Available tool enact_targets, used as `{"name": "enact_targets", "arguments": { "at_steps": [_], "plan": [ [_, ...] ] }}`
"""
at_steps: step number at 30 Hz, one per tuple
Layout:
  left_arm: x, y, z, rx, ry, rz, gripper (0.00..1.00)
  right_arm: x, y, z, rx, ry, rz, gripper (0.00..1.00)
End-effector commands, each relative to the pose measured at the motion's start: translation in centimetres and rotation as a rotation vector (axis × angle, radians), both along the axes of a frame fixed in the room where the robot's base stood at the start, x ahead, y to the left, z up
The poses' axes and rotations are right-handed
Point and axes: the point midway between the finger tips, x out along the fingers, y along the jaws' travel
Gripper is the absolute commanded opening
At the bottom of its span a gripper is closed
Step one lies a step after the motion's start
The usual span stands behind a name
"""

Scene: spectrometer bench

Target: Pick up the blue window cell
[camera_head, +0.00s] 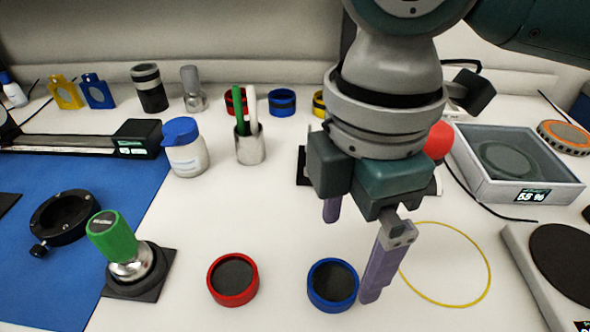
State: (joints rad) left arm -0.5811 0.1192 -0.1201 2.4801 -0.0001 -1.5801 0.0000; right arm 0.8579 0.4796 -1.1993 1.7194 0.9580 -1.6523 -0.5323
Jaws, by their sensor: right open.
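A blue window cell (333,285), a round blue ring with a dark face, lies flat on the white bench near the front. My right gripper (350,260) comes down from above. Its two purple fingers are apart with nothing between them. The nearer finger shows just right of the blue cell and overlaps its right edge in the picture; I cannot tell whether it touches. The other finger shows farther back, above and behind the cell. Another blue ring (282,102) stands at the back of the bench. My left gripper is not in view.
A red cell (233,280) lies left of the blue one. A green-handled tool (112,237) stands on a dark base farther left. A yellow loop (445,264) lies to the right, before a clear-lidded box (518,165). A metal cup (250,145) and a blue-capped bottle (186,150) stand behind.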

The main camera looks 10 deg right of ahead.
Motion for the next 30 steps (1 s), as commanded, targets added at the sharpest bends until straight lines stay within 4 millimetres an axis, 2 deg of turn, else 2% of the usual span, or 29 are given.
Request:
{"name": "enact_targets", "arguments": {
  "at_steps": [5, 13, 22, 23, 30],
  "plan": [
    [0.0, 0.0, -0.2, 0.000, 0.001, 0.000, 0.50, -0.1, 0.1, -1.7, -0.001, 0.000, 0.001, 1.00],
    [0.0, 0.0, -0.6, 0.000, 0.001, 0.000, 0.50, -0.3, 0.4, -5.7, -0.001, -0.001, -0.001, 1.00],
    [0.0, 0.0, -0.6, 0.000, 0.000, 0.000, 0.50, -0.3, 0.5, -6.3, 0.001, -0.004, 0.000, 1.00],
    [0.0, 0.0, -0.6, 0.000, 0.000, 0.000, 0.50, -0.3, 0.5, -6.3, 0.001, -0.004, 0.000, 0.99],
    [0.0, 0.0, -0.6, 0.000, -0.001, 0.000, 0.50, -0.3, 0.4, -6.3, 0.001, -0.004, 0.000, 0.72]
  ]
}}
